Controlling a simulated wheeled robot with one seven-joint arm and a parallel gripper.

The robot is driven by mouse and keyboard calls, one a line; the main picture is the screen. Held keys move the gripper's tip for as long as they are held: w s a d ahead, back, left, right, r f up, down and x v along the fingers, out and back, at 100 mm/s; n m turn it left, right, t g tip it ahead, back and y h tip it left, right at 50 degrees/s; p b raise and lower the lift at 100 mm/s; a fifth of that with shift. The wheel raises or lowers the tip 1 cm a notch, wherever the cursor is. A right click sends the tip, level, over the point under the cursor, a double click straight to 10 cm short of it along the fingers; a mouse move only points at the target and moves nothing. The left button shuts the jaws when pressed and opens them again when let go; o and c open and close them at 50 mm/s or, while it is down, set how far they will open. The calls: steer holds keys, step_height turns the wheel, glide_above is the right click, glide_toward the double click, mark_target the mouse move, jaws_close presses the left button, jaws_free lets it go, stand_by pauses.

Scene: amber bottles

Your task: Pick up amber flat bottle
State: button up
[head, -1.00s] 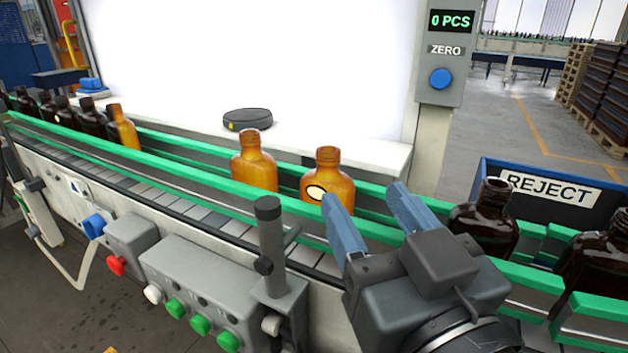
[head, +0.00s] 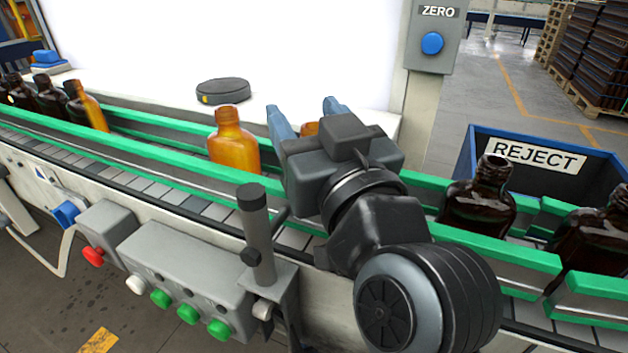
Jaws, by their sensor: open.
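One amber flat bottle (head: 234,142) stands upright on the conveyor, left of my gripper and apart from it. A second amber flat bottle (head: 309,129) is almost wholly hidden behind my gripper; only a bit of its top shows between the fingers. My gripper (head: 306,112) is open, its blue fingers pointing away from me, one on each side of that top. Whether the fingers touch it cannot be seen. A third amber bottle (head: 92,108) stands farther left, beside the dark ones.
Green guide rails (head: 150,152) run along both sides of the conveyor. Dark bottles (head: 482,200) stand at the right, before the blue REJECT bin (head: 468,150). A grey post (head: 257,232) rises in front. A dark round puck (head: 222,92) lies on the white ledge behind.

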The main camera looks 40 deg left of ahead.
steer(key=shift+c, duration=0.4)
jaws_close()
